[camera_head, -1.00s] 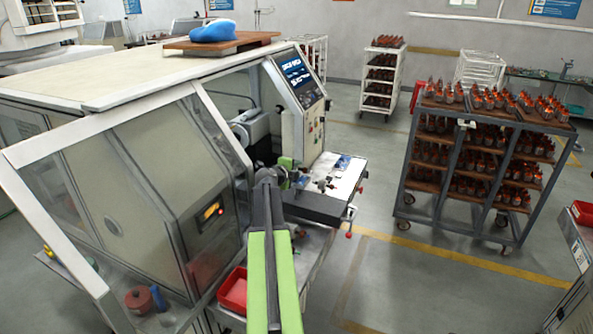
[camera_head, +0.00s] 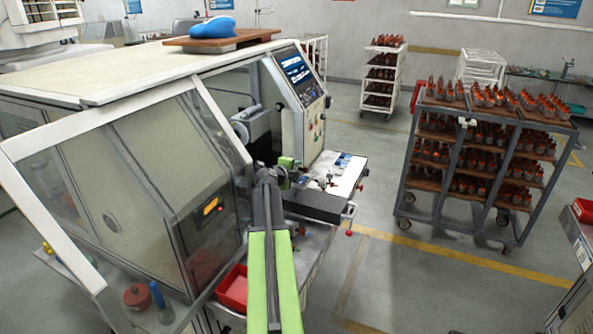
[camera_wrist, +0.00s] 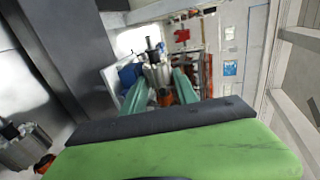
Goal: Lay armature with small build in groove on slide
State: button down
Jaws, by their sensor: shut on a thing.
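My gripper (camera_wrist: 159,84) is shut on an armature (camera_wrist: 156,73), a silver cylinder with a dark shaft end pointing up and an orange part between the green fingers. In the head view my gripper (camera_head: 287,164) is at the open front of the winding machine, above the shelf; the held armature is too small to make out well there. The slide seems to be the dark block (camera_head: 318,206) at the shelf's near edge, but I cannot tell for sure. Its groove is not discernible.
The machine's glass-sided housing (camera_head: 130,190) stands close on the left. A red bin (camera_head: 233,290) sits below my arm. A rack of armatures (camera_head: 460,170) stands right, across open floor.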

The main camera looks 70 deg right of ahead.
jog(key=shift+a+f, duration=0.1)
jog(key=shift+f, duration=0.1)
jog(key=c, duration=0.9)
grip_release()
jog(key=shift+o, duration=0.2)
jog(key=r+p, duration=0.3)
jog(key=p, duration=0.1)
jog(key=r+p, duration=0.1)
jog(key=r, duration=0.1)
jog(key=shift+s+r+p, duration=0.3)
jog(key=shift+r+p, duration=0.05)
jog(key=shift+p, duration=0.05)
jog(key=s+r+p, duration=0.5)
jog(key=s, duration=0.6)
jog(key=shift+a+r, duration=0.35)
jog(key=shift+a, duration=0.05)
